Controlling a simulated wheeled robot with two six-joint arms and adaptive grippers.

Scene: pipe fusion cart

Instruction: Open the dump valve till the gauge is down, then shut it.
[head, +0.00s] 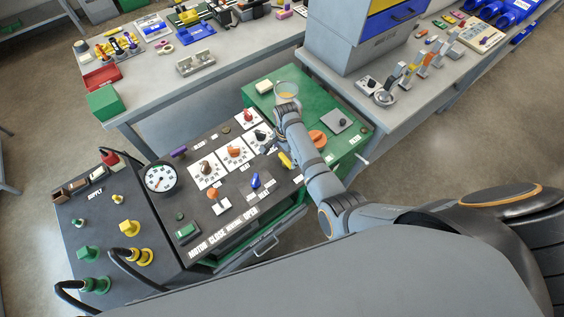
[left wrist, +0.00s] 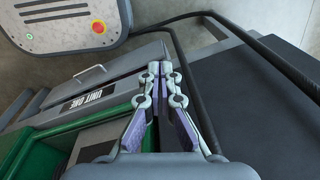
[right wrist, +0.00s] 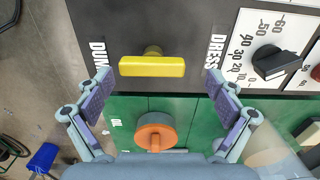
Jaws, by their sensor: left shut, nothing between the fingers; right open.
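The yellow dump valve handle (right wrist: 152,67) is a bar that lies crosswise in the right wrist view, beside a partly cut "DUM" label on the dark panel. It also shows in the head view (head: 285,160), partly behind my right arm. My right gripper (right wrist: 162,92) is open, with its fingers spread wider than the bar and nothing held. The round gauge (head: 160,178) has a white face on the panel's left; its needle is too small to read exactly. My left gripper (left wrist: 161,70) is shut and empty, beside the cart's side, and is hidden in the head view.
An orange knob (right wrist: 155,133) sits on the green surface close below the handle. A black knob (right wrist: 270,63) with a numbered scale is to its right. Other knobs, including a blue one (head: 256,181), stand on the panel. A clear cup (head: 286,91) is on the green top.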

